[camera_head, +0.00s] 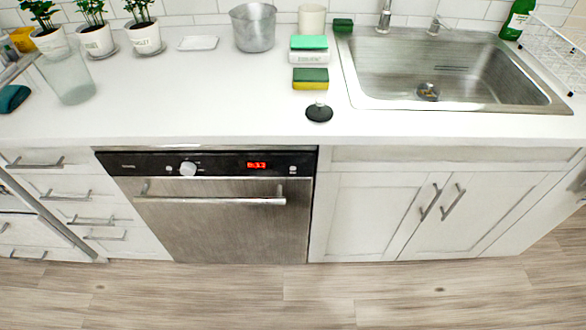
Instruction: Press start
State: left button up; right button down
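A dishwasher (222,225) with a steel front stands under the counter, its door shut. Its black control panel (222,164) runs along the top, with a white round knob (188,169), a lit red display (257,165) and a small light button (293,170) to the right of the display. Another small light button (168,169) is left of the knob. The labels are too small to read. A horizontal bar handle (215,200) crosses the door below the panel. Neither of my grippers is in view.
The white counter (200,110) above holds a glass vase (66,78), a metal pot (253,27), sponges (310,78) and a black-based brush (319,113). A sink (450,70) is at the right. The wooden floor (200,295) in front is clear.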

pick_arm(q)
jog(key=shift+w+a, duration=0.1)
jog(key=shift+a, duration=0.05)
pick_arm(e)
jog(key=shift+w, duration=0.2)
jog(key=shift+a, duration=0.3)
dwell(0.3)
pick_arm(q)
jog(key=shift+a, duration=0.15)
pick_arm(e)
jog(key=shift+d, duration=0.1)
